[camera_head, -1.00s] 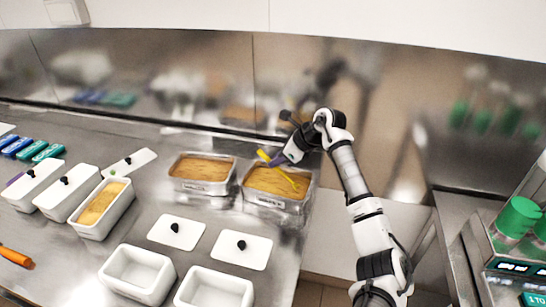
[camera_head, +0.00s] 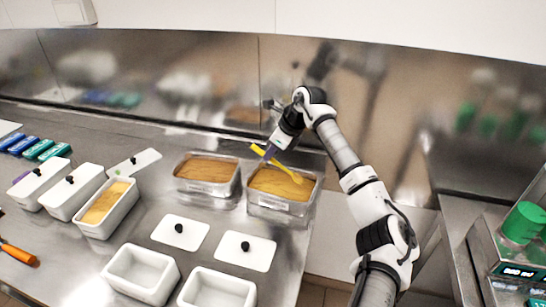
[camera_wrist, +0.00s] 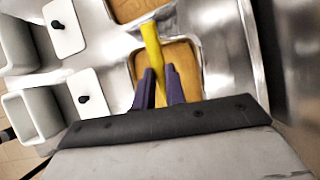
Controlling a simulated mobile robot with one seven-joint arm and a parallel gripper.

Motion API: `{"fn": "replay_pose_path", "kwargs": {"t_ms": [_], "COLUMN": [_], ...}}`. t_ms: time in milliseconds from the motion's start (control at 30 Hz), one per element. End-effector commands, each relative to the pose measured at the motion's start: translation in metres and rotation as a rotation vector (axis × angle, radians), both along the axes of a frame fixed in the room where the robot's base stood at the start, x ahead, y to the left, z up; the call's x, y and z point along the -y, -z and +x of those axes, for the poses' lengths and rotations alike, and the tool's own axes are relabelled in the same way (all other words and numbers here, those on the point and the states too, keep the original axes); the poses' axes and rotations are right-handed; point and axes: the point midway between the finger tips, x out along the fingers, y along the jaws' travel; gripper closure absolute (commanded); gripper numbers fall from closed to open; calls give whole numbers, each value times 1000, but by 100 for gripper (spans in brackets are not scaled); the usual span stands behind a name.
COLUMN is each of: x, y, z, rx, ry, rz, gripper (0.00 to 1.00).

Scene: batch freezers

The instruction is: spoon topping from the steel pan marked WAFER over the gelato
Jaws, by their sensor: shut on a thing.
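My gripper (camera_head: 272,152) is shut on a yellow spoon (camera_head: 285,170), its purple fingers (camera_wrist: 160,90) on either side of the spoon (camera_wrist: 151,42) in the wrist view. The spoon slants over the right steel pan (camera_head: 283,207), which holds a tan-brown topping (camera_head: 275,184). I cannot tell whether its tip touches the topping. A second steel pan (camera_head: 212,192) with similar topping stands just left. The pan labels are too small to read, so I cannot tell which says WAFER. An open white tub (camera_head: 88,229) at left holds pale orange-yellow gelato (camera_head: 105,203).
Two lidded white tubs (camera_head: 68,205) stand left of the open one. Two empty white tubs (camera_head: 140,275) are in front. Loose lids (camera_head: 180,232) lie on the counter, with an orange-handled tool (camera_head: 18,254) at left. A steel wall closes the back.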

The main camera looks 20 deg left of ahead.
Motion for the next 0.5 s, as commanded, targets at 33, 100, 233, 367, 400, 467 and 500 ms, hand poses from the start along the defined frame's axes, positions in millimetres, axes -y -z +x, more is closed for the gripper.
{"fn": "replay_pose_path", "kwargs": {"t_ms": [33,100,233,367,400,467,500], "x": [-1,-5,-15,-24,-25,-29,-31], "y": [-4,-8,-9,-10,-10,-10,-10], "z": [0,0,1,2,2,2,2], "rx": [1,0,-6,-16,-18,-20,-23], "ry": [0,-3,-3,-2,-1,-2,-1], "rz": [0,-17,-113,-199,-224,-256,-276], "gripper": [100,100,100,100,100,100,100]}}
